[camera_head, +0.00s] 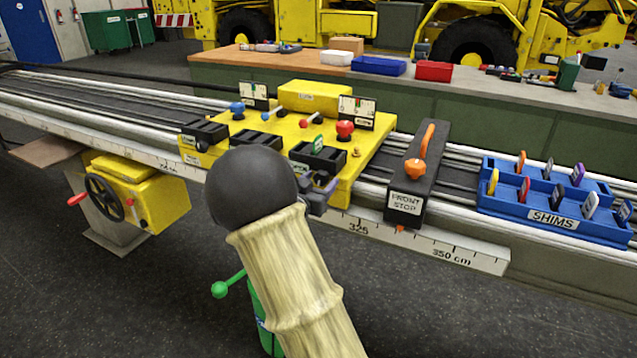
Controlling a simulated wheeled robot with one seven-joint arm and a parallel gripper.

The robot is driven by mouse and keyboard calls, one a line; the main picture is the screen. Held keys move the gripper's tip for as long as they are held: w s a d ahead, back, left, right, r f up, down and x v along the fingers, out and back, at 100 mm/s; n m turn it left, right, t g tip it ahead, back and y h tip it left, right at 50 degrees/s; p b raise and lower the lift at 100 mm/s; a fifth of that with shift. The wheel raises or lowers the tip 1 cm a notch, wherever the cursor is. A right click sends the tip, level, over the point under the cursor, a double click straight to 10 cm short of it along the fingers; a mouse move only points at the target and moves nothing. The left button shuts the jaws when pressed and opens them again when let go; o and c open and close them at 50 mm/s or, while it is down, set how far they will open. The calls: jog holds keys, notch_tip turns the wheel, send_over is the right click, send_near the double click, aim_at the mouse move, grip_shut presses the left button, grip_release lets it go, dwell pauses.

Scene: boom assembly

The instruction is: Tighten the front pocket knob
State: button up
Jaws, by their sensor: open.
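The yellow carriage (372,172) sits on the rails in the middle. At its near edge is a black pocket block (318,154) with a pale label, close to my gripper. My gripper (318,184) is a small grey shape just below this block, partly hidden behind my arm's black ball joint and beige sleeve. It is open; I cannot tell whether anything is between its fingers. No front pocket knob can be made out clearly; it may be hidden by the gripper or arm. Another black block (204,133) stands at the carriage's left end. A red knob (345,129) stands farther back.
The black front stop (408,190) with an orange lever stands right of the carriage. A blue shims rack (556,212) is farther right. A ruler (425,240) runs along the near rail. A yellow handwheel box (145,190) hangs at left. A workbench stands behind.

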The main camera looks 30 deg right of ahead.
jog(key=shift+c, duration=0.5)
jog(key=c, duration=0.9)
